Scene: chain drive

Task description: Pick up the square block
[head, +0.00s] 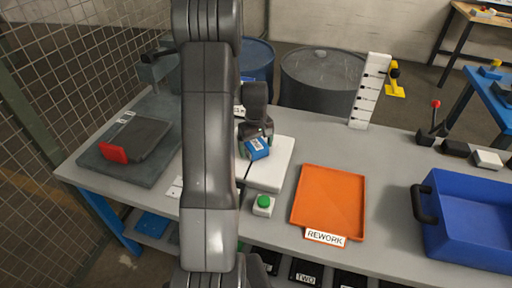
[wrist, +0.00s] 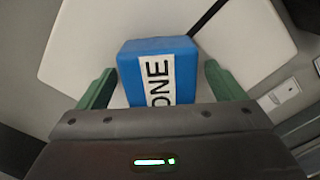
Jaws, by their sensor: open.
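The square block is blue with a white label reading "ONE" in the wrist view (wrist: 160,68). It also shows in the head view (head: 257,149), on or just over the white plate (head: 278,170) at the middle of the table. My gripper (wrist: 152,85) is open, with one green finger on each side of the block. Small gaps show between the fingers and the block. In the head view my gripper (head: 256,138) is right above the block, and my arm hides part of the table to the left.
An orange tray (head: 330,196) marked "REWORK" and a blue bin (head: 470,221) stand to the right. A green button (head: 264,202) sits in front of the plate. A grey fixture with a red part (head: 114,153) is at the left. A white upright rack (head: 371,88) stands at the back.

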